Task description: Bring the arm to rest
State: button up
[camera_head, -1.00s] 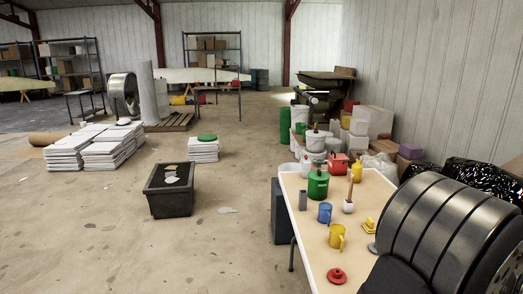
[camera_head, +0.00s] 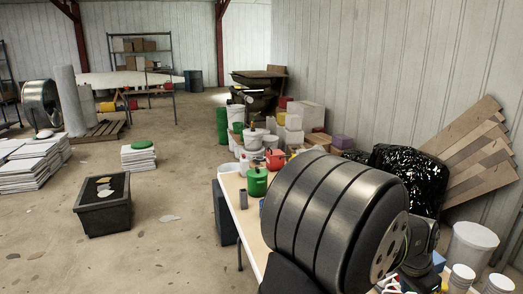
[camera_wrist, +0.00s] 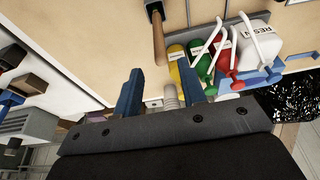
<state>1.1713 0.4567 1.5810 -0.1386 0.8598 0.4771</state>
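My gripper (camera_wrist: 160,70) shows in the wrist view as two blue fingers set apart. They are open, with nothing visibly held between them. Past the fingers lies a pale worktop (camera_wrist: 100,50) with bottles and tools on it. I cannot make out my gripper in the head view. A large dark ribbed cylinder (camera_head: 330,215), which looks like part of my arm, covers much of the table in the head view.
A white container marked "RESIN" (camera_wrist: 262,42), a yellow bottle (camera_wrist: 178,58) and a wooden handle (camera_wrist: 158,40) lie near the fingers. The table (camera_head: 233,190) holds a green can (camera_head: 257,182). Black shiny bags (camera_head: 408,170) and planks (camera_head: 480,150) stand right. Floor on the left is partly clear.

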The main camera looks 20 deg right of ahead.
jog(key=x, duration=0.9)
jog(key=shift+f, duration=0.3)
notch_tip(320, 180, up, 11)
jog(key=shift+d+f, duration=0.1)
jog(key=w+a+f+n+t, duration=0.1)
jog(key=w+a+n, duration=0.2)
jog(key=w+a, duration=0.75)
jog(key=w+a+f+n+t, duration=0.1)
jog(key=w+a+n, duration=0.2)
jog(key=w+a, duration=0.75)
jog(key=w+a+f+n, duration=0.1)
jog(key=w+a+n, duration=0.2)
jog(key=w+a, duration=0.4)
jog(key=w+a+f+n+y, duration=0.1)
jog(key=w+a+n, duration=0.2)
jog(key=w+a, duration=0.5)
jog(key=a, duration=0.8)
jog(key=shift+w+a+f+n+t+y, duration=0.15)
jog(key=shift+a+n+t+y, duration=0.15)
jog(key=shift+a+t, duration=0.1)
jog(key=s+d+r+m, duration=0.1)
jog(key=s+d+m, duration=0.1)
jog(key=d, duration=0.8)
jog(key=s+d+m+h, duration=0.1)
jog(key=s+d, duration=0.3)
jog(key=d, duration=0.5)
jog(key=shift+s+d+r+m+g, duration=0.3)
jog(key=shift+s+d+r+m, duration=0.1)
jog(key=shift+m, duration=0.4)
